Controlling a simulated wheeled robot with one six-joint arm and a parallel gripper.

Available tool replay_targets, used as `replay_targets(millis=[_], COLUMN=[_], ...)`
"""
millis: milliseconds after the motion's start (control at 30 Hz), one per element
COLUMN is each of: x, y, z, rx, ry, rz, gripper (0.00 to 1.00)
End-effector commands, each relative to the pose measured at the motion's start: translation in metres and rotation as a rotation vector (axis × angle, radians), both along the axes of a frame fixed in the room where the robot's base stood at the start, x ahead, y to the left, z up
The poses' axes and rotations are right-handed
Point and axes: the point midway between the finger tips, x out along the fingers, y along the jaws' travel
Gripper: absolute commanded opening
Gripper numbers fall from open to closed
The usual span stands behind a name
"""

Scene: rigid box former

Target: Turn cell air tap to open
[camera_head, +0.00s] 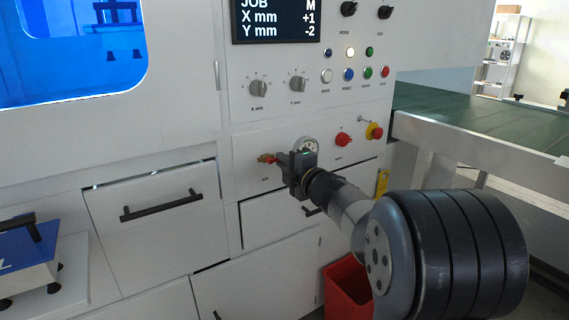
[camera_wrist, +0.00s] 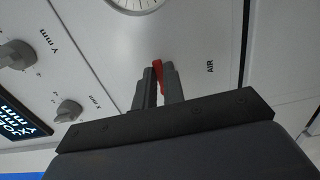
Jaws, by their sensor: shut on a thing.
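The air tap (camera_head: 265,158) has a red handle and brass-coloured body on the white machine panel, below the two grey knobs. In the wrist view its red handle (camera_wrist: 158,76) stands between the two fingers, beside the printed word AIR. My gripper (camera_head: 282,162) reaches the panel from the right in the head view, and in the wrist view (camera_wrist: 160,84) its fingers are shut on the red handle. The fingers and the gripper body hide most of the tap's body and its pipe.
A round pressure gauge (camera_head: 309,146) sits just right of the tap, partly behind my gripper. A red button (camera_head: 343,139) and a red-and-yellow emergency stop (camera_head: 374,131) are further right. Grey knobs (camera_head: 258,88) are above. Drawers with black handles (camera_head: 160,205) lie below.

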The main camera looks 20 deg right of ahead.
Motion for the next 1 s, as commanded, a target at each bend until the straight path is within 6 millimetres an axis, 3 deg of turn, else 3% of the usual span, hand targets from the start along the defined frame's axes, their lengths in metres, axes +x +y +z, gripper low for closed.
replay_targets(millis=[67,100,367,667,767,1000], x=[0.000,0.000,0.000,-0.003,-0.013,-0.057], y=[0.001,0.001,0.000,-0.001,-0.005,-0.019], z=[0.000,0.000,0.000,0.001,0.001,0.002], rx=[-0.002,-0.002,0.000,0.000,0.001,-0.001], ry=[0.000,0.000,0.000,-0.001,0.000,0.000], rz=[0.001,0.002,0.001,0.000,-0.001,-0.004], gripper=[0.00,0.11,0.32,0.32,0.32,0.32])
